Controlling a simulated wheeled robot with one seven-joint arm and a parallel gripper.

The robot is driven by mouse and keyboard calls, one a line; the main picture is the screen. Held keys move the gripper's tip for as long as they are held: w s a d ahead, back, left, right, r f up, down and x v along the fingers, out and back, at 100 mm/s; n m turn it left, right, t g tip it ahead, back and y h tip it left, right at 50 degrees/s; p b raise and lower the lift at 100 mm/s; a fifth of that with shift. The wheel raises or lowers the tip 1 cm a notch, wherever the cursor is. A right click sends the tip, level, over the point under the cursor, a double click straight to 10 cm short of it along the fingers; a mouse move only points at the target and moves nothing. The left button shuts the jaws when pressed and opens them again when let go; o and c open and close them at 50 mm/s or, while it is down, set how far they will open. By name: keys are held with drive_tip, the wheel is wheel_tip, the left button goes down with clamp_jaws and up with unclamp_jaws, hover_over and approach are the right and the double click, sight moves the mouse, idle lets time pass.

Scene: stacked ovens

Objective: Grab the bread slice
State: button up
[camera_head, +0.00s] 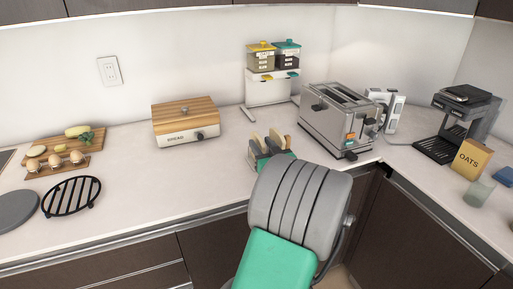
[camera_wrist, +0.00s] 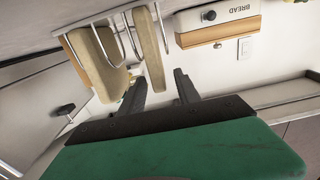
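Two bread slices stand upright in a wire rack (camera_wrist: 106,28) on the counter. In the wrist view, which is turned over, the thinner-looking slice (camera_wrist: 150,50) has its edge between the fingertips of my gripper (camera_wrist: 158,84). The other slice (camera_wrist: 97,62) is to the left, outside the fingers. My gripper is open, with a visible gap between the right finger and the slice; contact on the left finger is unclear. In the head view the slices (camera_head: 277,139) show just beyond my arm, which hides most of my gripper and the rack.
A silver toaster (camera_head: 340,118) stands right of the slices. A bread box (camera_head: 185,122) is to the left. A stand with two canisters (camera_head: 272,76) is behind. A coffee machine (camera_head: 458,122) and an oats box (camera_head: 471,158) are at right. The counter (camera_head: 135,190) at left front has free room.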

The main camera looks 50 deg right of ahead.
sight(258, 138)
drive_tip(key=x, duration=0.3)
drive_tip(key=shift+w+d+p, duration=0.2)
drive_tip(key=shift+w+p, duration=0.1)
drive_tip(key=shift+w, duration=0.05)
drive_tip(key=shift+s, duration=0.1)
clamp_jaws()
